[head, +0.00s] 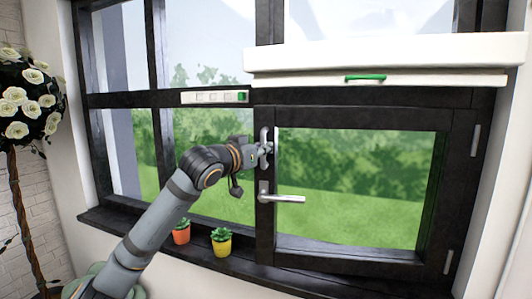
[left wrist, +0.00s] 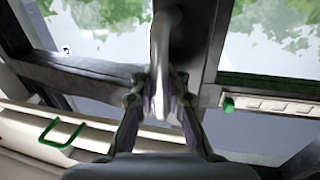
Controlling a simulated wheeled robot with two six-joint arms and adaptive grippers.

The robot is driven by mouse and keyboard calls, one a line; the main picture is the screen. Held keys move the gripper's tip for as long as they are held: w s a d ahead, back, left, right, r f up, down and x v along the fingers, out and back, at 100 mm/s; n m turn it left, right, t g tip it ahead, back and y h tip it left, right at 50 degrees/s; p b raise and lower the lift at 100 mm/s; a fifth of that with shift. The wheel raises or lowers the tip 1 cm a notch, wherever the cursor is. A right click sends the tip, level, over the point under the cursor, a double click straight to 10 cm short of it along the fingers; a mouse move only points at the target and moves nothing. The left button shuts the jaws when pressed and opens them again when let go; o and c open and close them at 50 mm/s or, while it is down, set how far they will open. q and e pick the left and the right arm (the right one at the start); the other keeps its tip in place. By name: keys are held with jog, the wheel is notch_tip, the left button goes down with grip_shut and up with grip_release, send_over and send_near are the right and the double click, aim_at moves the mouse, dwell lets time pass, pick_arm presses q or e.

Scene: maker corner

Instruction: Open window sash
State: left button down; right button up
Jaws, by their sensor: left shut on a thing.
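The window sash (head: 440,190) is the dark-framed lower right pane, with hinges on its right edge. It looks flush with the frame, though a small gap would be hard to tell. A silver lever handle (head: 285,198) on its left stile points sideways to the right. Above it is an upright metal pull handle (head: 264,133). My left gripper (head: 265,149) is at this pull handle, shut on it. In the left wrist view the metal pull handle (left wrist: 168,35) runs between the fingers of the gripper (left wrist: 160,85). The right gripper is not in view.
A white blind box with a green handle (head: 365,78) hangs above the sash. A pale strip with a green end (head: 213,97) sits on the crossbar. Plants in orange (head: 181,232) and yellow (head: 221,243) pots stand on the sill. A white-flowered tree (head: 28,100) is at left.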

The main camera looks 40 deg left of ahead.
aim_at(271, 109)
pick_arm(q)
jog(key=shift+a, duration=0.1)
jog(key=c, duration=1.7)
grip_release()
jog(key=o, duration=0.4)
jog(key=shift+s+a, duration=0.1)
jog(key=shift+s, duration=0.1)
jog(key=shift+c, duration=0.2)
jog(key=shift+w, duration=0.15)
notch_tip(271, 109, up, 9)
jog(key=shift+r, duration=0.55)
